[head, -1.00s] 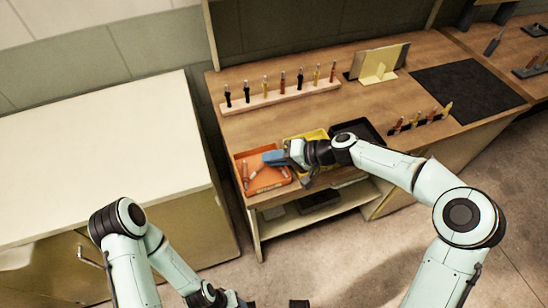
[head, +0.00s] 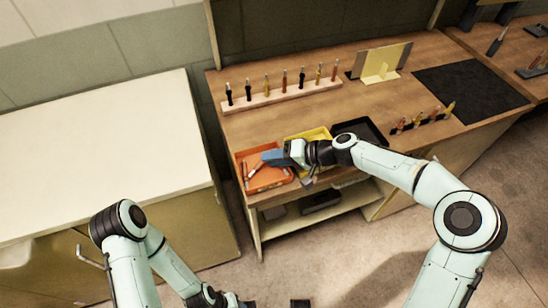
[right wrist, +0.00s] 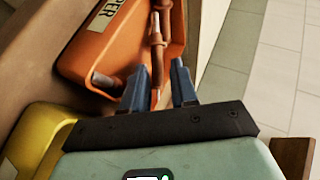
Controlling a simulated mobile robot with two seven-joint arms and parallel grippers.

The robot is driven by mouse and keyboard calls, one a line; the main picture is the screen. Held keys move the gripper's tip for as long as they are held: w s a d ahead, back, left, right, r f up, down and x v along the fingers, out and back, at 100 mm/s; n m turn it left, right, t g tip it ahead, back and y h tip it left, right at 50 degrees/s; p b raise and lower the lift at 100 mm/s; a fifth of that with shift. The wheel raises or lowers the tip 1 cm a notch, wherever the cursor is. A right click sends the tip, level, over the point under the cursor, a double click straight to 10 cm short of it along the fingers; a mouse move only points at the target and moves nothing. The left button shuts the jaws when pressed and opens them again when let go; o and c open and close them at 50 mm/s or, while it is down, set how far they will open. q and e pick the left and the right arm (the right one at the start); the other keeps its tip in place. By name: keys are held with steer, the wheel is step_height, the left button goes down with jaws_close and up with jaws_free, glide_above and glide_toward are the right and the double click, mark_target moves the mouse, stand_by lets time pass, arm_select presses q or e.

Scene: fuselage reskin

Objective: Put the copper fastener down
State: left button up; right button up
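The orange tray (head: 284,181) stands at the front left of the wooden bench, and its label, ending in "PER", shows in the right wrist view (right wrist: 107,14). Copper fasteners lie in it; one (right wrist: 157,38) runs lengthwise between my right fingertips, and another (right wrist: 106,80) lies near the tray wall. My right gripper (right wrist: 160,68) is over the tray with its blue fingers apart, a gap showing on both sides of the fastener. In the head view the right gripper (head: 273,157) reaches in from the right. My left gripper (head: 240,303) is low at the picture's bottom edge, its fingers unclear.
A yellow tray (head: 318,134) and a black tray (head: 372,130) stand right of the orange one. A wooden rack (head: 262,101) of several upright tools is behind. A dark mat (head: 470,88) lies to the right. The pale cabinet top (head: 90,150) at left is clear.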

steer(key=shift+s+d+f, duration=0.1)
steer(key=shift+d+f, duration=0.15)
steer(key=shift+f, duration=0.15)
steer(key=shift+r+p, duration=0.45)
steer(key=shift+p, duration=0.2)
steer(key=v, duration=1.2)
steer(key=shift+r+b, duration=0.3)
steer(key=shift+b, duration=0.05)
steer(key=shift+a, duration=0.1)
